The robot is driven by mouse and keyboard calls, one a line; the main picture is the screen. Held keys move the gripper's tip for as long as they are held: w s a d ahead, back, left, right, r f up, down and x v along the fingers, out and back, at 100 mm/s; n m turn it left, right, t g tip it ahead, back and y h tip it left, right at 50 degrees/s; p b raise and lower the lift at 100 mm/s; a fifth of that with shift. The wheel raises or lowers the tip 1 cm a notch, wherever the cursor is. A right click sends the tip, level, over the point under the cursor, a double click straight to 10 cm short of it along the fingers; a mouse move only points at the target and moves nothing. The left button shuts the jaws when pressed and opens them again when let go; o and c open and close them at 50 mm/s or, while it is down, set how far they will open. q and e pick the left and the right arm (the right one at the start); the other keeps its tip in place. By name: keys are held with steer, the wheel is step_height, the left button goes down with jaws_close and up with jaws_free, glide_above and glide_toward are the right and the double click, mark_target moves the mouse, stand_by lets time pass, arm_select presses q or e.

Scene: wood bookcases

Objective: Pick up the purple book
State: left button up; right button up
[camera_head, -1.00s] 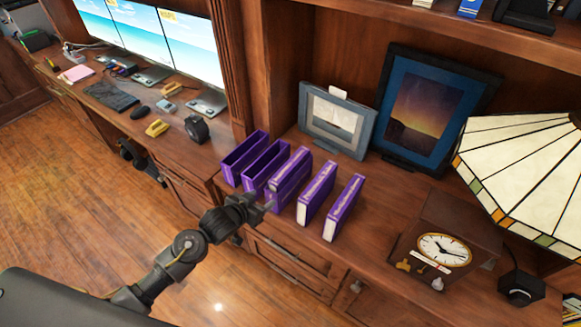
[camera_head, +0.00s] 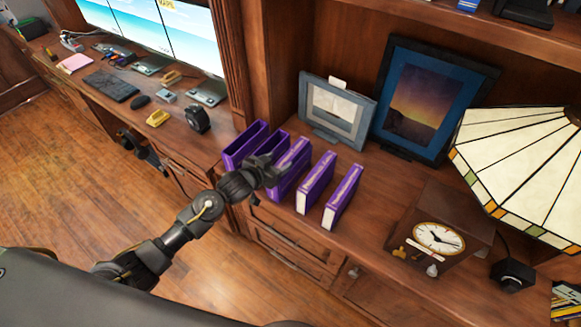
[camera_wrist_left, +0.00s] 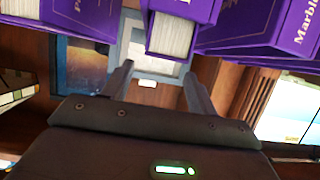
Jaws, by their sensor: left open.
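Several purple books or cases stand upright in a row on the wooden desk. In the head view the two at the left, a first case (camera_head: 244,146) and a second case partly behind my gripper, look hollow on top. A middle purple book (camera_head: 293,163) and two more, one (camera_head: 315,183) and another (camera_head: 343,196), show pale page edges. My left gripper (camera_head: 271,166) is open at the front of the row, close to the middle book. In the left wrist view its spread fingers (camera_wrist_left: 158,71) point toward a purple book (camera_wrist_left: 181,12) with pale pages; nothing is visibly held.
A clock (camera_head: 438,238) and a stained-glass lamp (camera_head: 525,165) stand to the right. A grey frame (camera_head: 337,112) and a blue-bordered picture (camera_head: 424,105) lean behind the row. Monitors (camera_head: 189,43) and small desk items are at the left. Bare desk lies between the books and clock.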

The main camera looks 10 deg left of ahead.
mark_target(289, 155)
arm_select(q)
steer(key=shift+w+d, duration=0.1)
steer(key=shift+w, duration=0.05)
steer(key=p+x, duration=0.1)
steer(key=x, duration=0.3)
steer(key=shift+d+p, duration=0.1)
steer(key=shift+p, duration=0.3)
steer(key=shift+w+d+f, duration=0.15)
steer(key=shift+w+f, duration=0.1)
steer(key=shift+w, duration=0.05)
jaws_close()
steer(key=shift+r, duration=0.1)
